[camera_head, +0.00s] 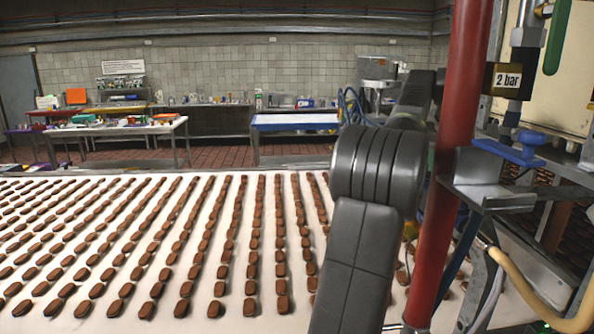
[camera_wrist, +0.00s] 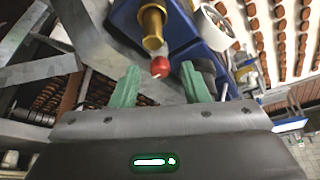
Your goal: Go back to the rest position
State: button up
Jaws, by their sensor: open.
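My gripper (camera_wrist: 161,78) shows in the wrist view with its two green fingers apart and nothing held between them. A small red knob (camera_wrist: 160,67) at the end of a brass-coloured rod (camera_wrist: 152,25) is just ahead, in the gap between the fingertips. I see a gap to either side of it, but I cannot tell its distance in depth. In the head view my arm reaches up from the bottom right of centre and bends away behind the red post; my gripper does not show there.
A white conveyor (camera_head: 235,245) carries rows of brown biscuits (camera_head: 187,289). A red post (camera_head: 460,120) stands close against my arm on the right. Beside it are a blue-handled valve (camera_head: 510,150), a "2 bar" label (camera_head: 507,80) and a yellow hose (camera_head: 530,295). Blue machine parts (camera_wrist: 190,30) surround the rod.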

dwell(0.3)
jog(key=v, duration=1.4)
jog(key=x, duration=1.4)
jog(key=shift+w+m, duration=0.1)
jog(key=shift+m, duration=0.3)
jog(key=shift+a+m+h, duration=0.15)
jog(key=shift+m+h, duration=0.25)
jog(key=shift+m, duration=0.3)
jog(key=shift+r+m+g+h, duration=0.1)
jog(key=shift+m+g+h, duration=0.3)
jog(key=shift+m, duration=0.7)
jog(key=s+a+r+n+t+y, duration=0.1)
jog(key=s+r+n, duration=0.3)
jog(key=r, duration=0.7)
jog(key=shift+a+n+y, duration=0.3)
jog(key=shift+a, duration=0.15)
